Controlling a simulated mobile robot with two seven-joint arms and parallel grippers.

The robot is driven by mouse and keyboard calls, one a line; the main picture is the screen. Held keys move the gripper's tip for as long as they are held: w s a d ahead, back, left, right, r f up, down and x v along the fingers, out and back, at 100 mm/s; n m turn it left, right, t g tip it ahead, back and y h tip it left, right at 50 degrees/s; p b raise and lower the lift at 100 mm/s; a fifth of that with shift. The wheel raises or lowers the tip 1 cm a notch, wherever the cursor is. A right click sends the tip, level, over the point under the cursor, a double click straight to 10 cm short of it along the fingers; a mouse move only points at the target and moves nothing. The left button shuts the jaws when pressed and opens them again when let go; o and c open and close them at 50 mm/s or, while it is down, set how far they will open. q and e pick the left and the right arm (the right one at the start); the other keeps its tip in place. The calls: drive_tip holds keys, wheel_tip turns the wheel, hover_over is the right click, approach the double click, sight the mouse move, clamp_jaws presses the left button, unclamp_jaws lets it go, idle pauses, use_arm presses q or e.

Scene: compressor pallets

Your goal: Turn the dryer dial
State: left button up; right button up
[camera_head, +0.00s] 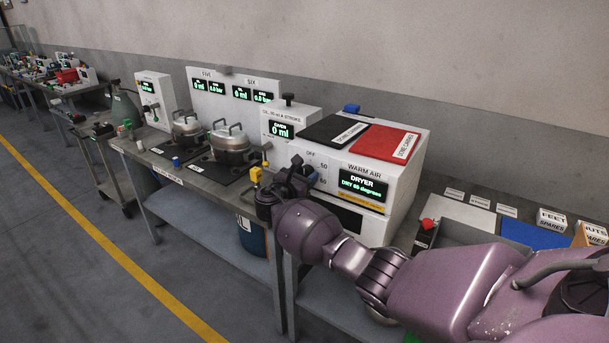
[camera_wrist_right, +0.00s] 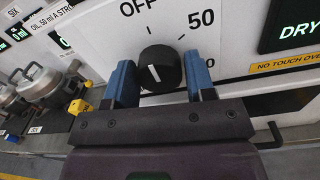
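The dryer (camera_head: 400,185) is a white box with a display reading "DRYER" and what looks like "DRY 60 degrees". Its black round dial (camera_wrist_right: 160,69) shows in the right wrist view, with a short white pointer line directed roughly up toward the "OFF" label. A "50" label is to the dial's upper right. My right gripper (camera_wrist_right: 160,82) is open, with one blue finger on each side of the dial. Whether the fingers touch it I cannot tell. In the head view my right gripper (camera_head: 302,175) is at the dryer's front and hides the dial. My left gripper is not in view.
A black mat (camera_head: 334,130) and a red mat (camera_head: 386,142) lie on top of the dryer. Metal pots (camera_head: 230,144) and a yellow item (camera_head: 256,174) are on the bench to the left. A red button (camera_head: 428,224) is at the right. The floor left of the bench is clear.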

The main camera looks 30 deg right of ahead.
drive_tip(key=o, duration=0.3)
drive_tip(key=shift+a, duration=0.1)
use_arm(q)
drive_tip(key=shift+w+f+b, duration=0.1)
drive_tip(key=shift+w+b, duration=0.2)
drive_tip(key=shift+b, duration=0.25)
use_arm(e)
drive_tip(key=shift+v, duration=5.35)
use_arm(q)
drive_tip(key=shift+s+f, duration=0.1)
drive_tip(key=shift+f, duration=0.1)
